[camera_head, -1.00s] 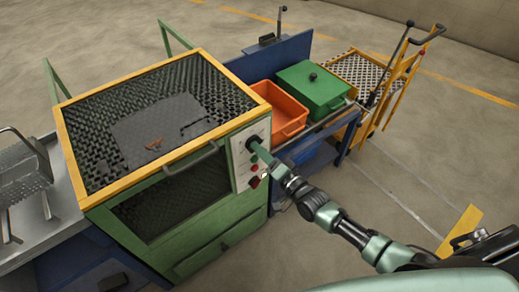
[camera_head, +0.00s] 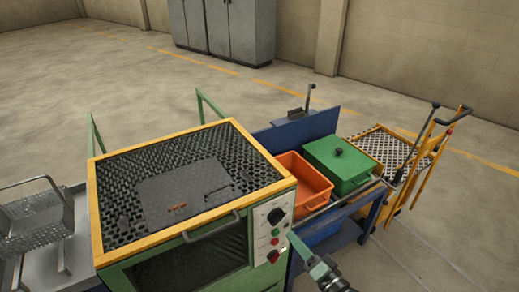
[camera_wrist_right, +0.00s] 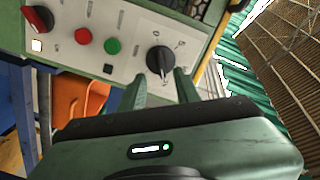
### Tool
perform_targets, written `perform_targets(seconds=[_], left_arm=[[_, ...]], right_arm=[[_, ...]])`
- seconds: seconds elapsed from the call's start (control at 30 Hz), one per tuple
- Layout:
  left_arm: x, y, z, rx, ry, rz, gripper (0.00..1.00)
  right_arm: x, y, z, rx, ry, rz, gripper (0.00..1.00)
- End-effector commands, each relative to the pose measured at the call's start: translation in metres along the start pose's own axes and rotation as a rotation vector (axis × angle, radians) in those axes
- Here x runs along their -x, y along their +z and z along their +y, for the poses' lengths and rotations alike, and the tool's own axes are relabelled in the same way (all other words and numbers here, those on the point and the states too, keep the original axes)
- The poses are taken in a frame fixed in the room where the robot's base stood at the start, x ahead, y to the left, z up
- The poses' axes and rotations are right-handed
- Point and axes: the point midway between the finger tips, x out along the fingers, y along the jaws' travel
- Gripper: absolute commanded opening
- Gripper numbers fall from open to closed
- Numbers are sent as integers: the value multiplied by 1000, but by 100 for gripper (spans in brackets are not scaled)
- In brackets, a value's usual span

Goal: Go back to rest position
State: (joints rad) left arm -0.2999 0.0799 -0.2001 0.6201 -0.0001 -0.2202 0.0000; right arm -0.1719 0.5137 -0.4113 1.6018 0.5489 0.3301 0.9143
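My right gripper (camera_head: 291,236) shows at the lower edge of the head view, just in front of the furnace's control panel (camera_head: 260,251). In the right wrist view its two fingers (camera_wrist_right: 160,76) stand apart with nothing held between them. The black knob (camera_wrist_right: 160,59) lies just beyond the fingertips; it also shows in the head view (camera_head: 277,215), apart from them. The green furnace (camera_head: 189,238) has a yellow-framed mesh top with a dark plate on it. My left gripper is not in view.
An orange bin (camera_head: 302,178) and a green lidded box (camera_head: 340,164) sit on a blue bench right of the furnace. A yellow trolley (camera_head: 428,150) stands beyond. A metal rack (camera_head: 43,222) is at left. Grey cabinets (camera_head: 222,29) stand at the back wall, with open floor before them.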

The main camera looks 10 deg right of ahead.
Motion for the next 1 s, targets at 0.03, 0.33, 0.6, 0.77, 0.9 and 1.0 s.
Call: perform_targets(seconds=[0.03,0.33,0.6,0.77,0.9,1.0], left_arm=[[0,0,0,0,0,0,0],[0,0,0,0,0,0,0],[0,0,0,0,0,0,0],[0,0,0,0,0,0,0],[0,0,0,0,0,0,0],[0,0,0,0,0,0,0]], right_arm=[[0,1,2,3,4,-1,33],[40,54,123,243,294,-121,33],[159,152,263,533,650,-466,33],[253,218,310,648,789,-740,33],[332,269,326,712,852,-982,33],[376,295,328,736,868,-1118,33]])
